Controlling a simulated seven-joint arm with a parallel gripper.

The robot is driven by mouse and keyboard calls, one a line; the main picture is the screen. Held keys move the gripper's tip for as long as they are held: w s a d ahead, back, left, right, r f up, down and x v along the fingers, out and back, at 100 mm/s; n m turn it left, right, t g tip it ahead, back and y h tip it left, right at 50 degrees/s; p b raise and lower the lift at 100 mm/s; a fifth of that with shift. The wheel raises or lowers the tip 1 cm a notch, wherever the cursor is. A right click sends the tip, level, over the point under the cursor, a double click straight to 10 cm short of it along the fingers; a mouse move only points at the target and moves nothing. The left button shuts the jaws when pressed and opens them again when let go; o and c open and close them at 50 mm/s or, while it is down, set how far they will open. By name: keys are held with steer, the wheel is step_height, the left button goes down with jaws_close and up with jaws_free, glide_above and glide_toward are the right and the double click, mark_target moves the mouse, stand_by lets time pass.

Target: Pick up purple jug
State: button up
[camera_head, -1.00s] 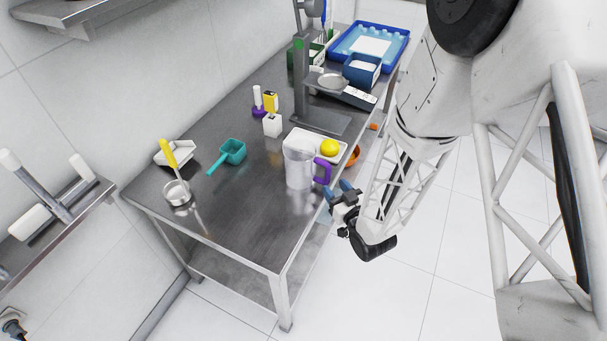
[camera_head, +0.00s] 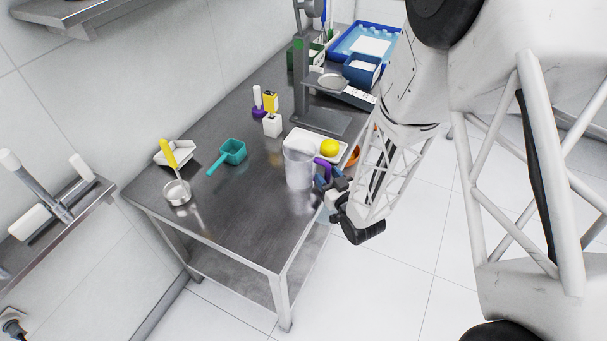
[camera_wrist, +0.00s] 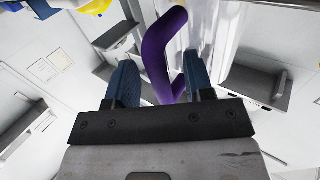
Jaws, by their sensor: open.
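The purple jug has a clear body (camera_head: 299,169) and a purple handle (camera_head: 324,170), and stands upright near the right edge of the steel table. Its handle points right, toward my gripper. My gripper (camera_head: 326,183) is at the table edge beside the handle, partly hiding it. In the wrist view, the purple handle (camera_wrist: 160,50) lies between the two blue fingers of my gripper (camera_wrist: 160,80). The fingers are apart, with gaps on both sides of the handle. The clear jug body (camera_wrist: 215,30) shows beyond the right finger.
A white tray (camera_head: 296,138) with a yellow ball (camera_head: 329,148) sits just behind the jug, and an orange bowl (camera_head: 354,155) is close to its right. The table (camera_head: 235,225) in front is clear.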

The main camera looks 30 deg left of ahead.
steer(key=shift+w+a, duration=0.15)
steer(key=shift+a, duration=0.1)
stand_by(0.4)
jaws_close()
